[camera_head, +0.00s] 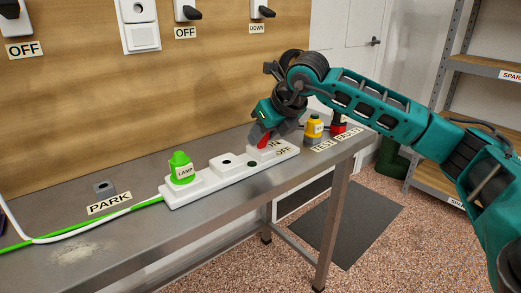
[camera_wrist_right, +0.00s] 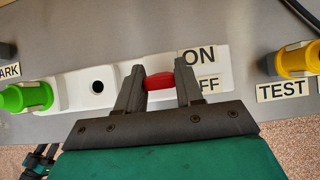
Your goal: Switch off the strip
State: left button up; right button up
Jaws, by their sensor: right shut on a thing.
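The white power strip (camera_head: 215,180) lies on the steel bench, with the green LAMP plug (camera_head: 181,170) standing at its left end. Its red switch (camera_wrist_right: 160,82) is at the right end, beside the ON label (camera_wrist_right: 199,55) and the partly hidden OFF label (camera_wrist_right: 209,84). My right gripper (camera_wrist_right: 160,84) is over that end, its two fingers closed on either side of the red switch; in the head view the gripper (camera_head: 263,139) covers much of the switch. Whether the switch is tilted to ON or OFF I cannot tell. My left gripper is not in view.
A yellow plug (camera_head: 314,126) stands by the TEST label (camera_head: 323,146), right of the strip, with a red plug (camera_head: 338,123) beyond. A PARK label (camera_head: 109,203) and a grey socket (camera_head: 104,188) are at left. Green and white cables run left. A wooden panel (camera_head: 100,110) rises behind.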

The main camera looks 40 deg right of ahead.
jog(key=shift+s+f+t+b, duration=0.35)
jog(key=shift+t+b, duration=0.45)
jog(key=shift+b, duration=0.2)
jog(key=shift+s+r+t+b, duration=0.1)
jog(key=shift+t+b, duration=0.2)
jog(key=shift+r, duration=0.1)
jog(key=o, duration=1)
jog(key=shift+o, duration=0.2)
jog(key=shift+s+d+r, duration=0.1)
